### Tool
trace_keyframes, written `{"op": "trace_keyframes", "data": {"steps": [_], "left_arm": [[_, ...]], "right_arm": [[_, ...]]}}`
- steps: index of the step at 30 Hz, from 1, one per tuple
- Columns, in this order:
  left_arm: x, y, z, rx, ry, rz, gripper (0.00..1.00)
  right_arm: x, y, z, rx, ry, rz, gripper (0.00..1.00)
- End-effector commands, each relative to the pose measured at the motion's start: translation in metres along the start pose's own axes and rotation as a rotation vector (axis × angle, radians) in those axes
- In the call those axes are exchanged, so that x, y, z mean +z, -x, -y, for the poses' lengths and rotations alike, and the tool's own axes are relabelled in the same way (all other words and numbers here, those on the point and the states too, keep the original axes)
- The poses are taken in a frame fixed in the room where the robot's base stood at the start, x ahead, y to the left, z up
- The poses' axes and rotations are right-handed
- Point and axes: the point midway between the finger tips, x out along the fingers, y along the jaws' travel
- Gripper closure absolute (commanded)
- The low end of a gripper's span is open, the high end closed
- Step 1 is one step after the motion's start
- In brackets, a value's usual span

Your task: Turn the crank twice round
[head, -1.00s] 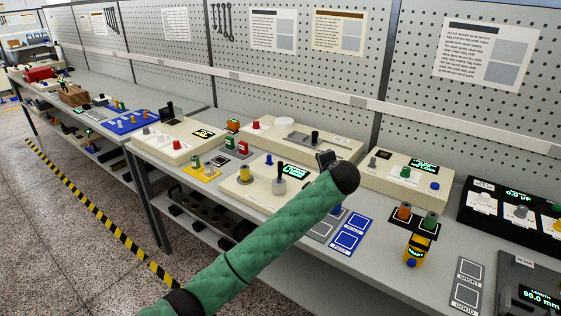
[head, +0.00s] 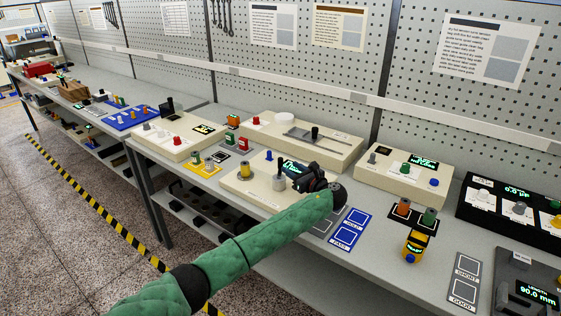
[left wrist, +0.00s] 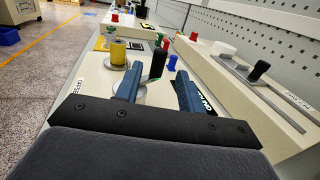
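The cream winding box (head: 240,187) stands on the bench. It carries a yellow spool (head: 244,171), a blue knob, a lit display and the crank, which has a grey hub (head: 279,183) and an upright black handle (head: 280,161). My left gripper (head: 293,171) is just right of the crank, low over the box. In the left wrist view the gripper (left wrist: 158,84) has its fingers apart, and the dark handle (left wrist: 157,64) shows between and beyond the tips. I cannot tell whether they touch it. The left finger and tip area partly hide the hub. My right gripper is out of view.
A long cream box with a slider (head: 314,133) stands behind. A yellow tray (head: 203,169) is to the left. Another cream box (head: 404,178) stands further right.

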Motion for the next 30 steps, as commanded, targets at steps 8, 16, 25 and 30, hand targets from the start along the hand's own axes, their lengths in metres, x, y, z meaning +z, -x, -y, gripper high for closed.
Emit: {"op": "trace_keyframes", "data": {"steps": [8,16,25,30], "left_arm": [[0.003,-0.038,-0.001,0.003,-0.001,0.000,0.61],[0.002,-0.067,0.000,0.001,0.001,0.000,0.61],[0.000,-0.073,0.000,0.000,0.003,-0.001,0.61],[0.000,-0.072,0.000,0.000,0.003,-0.001,0.75]], "right_arm": [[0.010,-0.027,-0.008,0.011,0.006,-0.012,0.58],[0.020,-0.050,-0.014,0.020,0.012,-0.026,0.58],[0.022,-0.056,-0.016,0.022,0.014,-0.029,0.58],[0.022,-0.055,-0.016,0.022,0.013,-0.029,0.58]]}}
